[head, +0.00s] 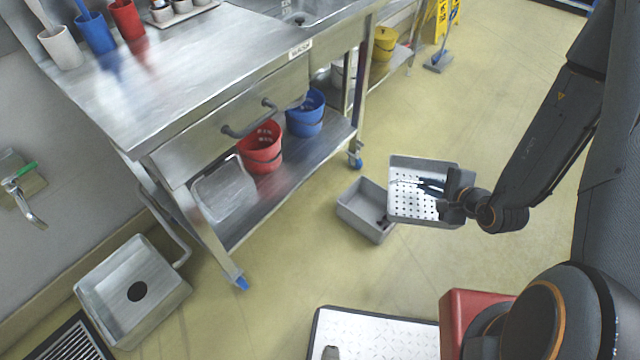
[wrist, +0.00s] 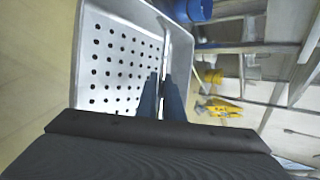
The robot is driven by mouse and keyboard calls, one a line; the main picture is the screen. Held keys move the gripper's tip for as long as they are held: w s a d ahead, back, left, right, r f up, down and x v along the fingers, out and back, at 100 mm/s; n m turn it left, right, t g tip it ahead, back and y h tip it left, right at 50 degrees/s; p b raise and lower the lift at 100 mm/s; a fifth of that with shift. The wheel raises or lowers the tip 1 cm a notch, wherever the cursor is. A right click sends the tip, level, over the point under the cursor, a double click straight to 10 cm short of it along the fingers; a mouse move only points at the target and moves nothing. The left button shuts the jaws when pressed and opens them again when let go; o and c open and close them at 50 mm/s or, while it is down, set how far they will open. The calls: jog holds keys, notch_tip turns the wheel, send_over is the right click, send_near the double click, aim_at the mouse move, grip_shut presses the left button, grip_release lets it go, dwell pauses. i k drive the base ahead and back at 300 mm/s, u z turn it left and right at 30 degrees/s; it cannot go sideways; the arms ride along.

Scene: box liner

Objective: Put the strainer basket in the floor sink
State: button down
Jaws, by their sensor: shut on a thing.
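The strainer basket (head: 415,207) is a pale metal box with rows of round holes. My gripper (head: 432,187) is shut on it and holds it above the floor, right of the middle. In the wrist view the basket (wrist: 118,62) fills the upper left, and the two dark fingers of my gripper (wrist: 160,95) close on a thin upright edge or bar of it. The floor sink (head: 108,288) is a square grey metal basin with a dark round drain hole. It sits at the lower left in the head view, well apart from the basket, and looks empty.
A grey bin (head: 360,192) stands on the floor just left of the basket. A steel table (head: 190,80) with red (head: 262,150) and blue (head: 306,115) buckets on its lower shelf stands between the basket and the wall. A white platform (head: 375,335) lies in front. Yellow-green floor is open between.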

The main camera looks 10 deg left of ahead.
aim_at(137, 291)
jog(key=z, duration=1.1)
jog(key=k, duration=2.05)
jog(key=u, duration=2.55)
jog(key=i, duration=1)
